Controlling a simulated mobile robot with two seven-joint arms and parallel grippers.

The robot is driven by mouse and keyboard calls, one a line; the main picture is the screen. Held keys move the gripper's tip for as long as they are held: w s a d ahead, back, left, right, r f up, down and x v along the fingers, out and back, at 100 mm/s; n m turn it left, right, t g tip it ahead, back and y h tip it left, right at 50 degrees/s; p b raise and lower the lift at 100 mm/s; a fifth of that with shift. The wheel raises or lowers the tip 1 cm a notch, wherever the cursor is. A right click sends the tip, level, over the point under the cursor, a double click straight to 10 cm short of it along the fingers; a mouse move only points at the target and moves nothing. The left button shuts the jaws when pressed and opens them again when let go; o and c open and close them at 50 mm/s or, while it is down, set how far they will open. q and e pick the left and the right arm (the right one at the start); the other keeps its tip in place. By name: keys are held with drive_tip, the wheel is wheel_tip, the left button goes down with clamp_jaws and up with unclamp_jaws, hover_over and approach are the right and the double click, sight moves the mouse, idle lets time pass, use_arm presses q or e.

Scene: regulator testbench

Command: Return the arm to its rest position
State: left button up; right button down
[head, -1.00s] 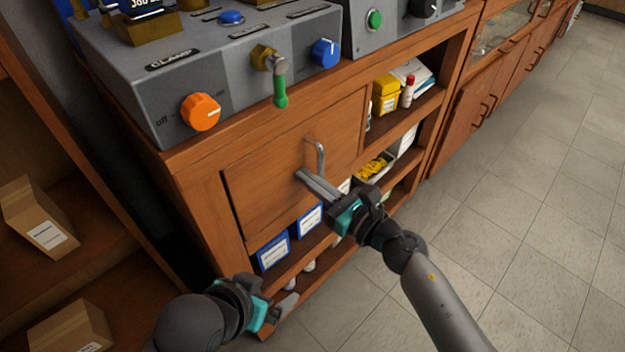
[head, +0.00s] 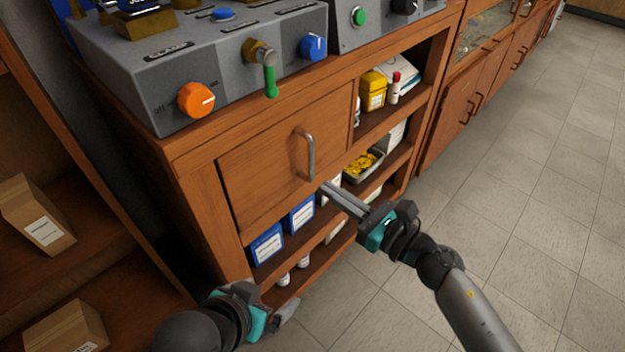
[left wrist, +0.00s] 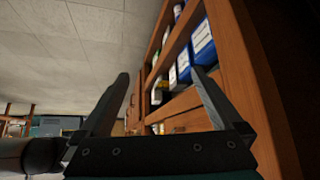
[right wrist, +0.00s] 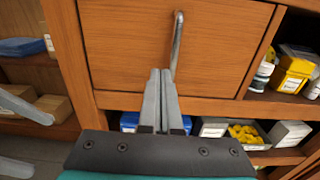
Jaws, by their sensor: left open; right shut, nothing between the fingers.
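My right gripper (head: 326,189) is shut with nothing between its fingers. Its fingertips are just below and right of the metal handle (head: 310,158) on the wooden cabinet front (head: 265,160). In the right wrist view, the two fingers (right wrist: 161,76) lie together and overlap the lower end of the handle (right wrist: 177,40); no grip on it shows. My left gripper (head: 284,312) hangs low at the bottom of the head view, beside the cabinet's lower shelf. In the left wrist view its fingers (left wrist: 161,78) are spread wide and empty.
Grey control boxes with an orange knob (head: 196,100) and a green-handled valve (head: 270,80) stand on the cabinet top. Open shelves hold blue boxes (head: 267,246), a yellow container (head: 372,90) and a tray (head: 362,165). Cartons (head: 38,215) sit on shelving at left. Tiled floor (head: 520,220) at right is clear.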

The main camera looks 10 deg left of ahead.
use_arm(q)
drive_tip(key=shift+s+a+r+g+y, duration=0.15)
drive_tip(key=shift+s+a+g+y, duration=0.15)
drive_tip(key=shift+s+a+g, duration=0.3)
use_arm(e)
drive_tip(key=shift+v, duration=2.75)
use_arm(q)
drive_tip(key=shift+a, duration=0.1)
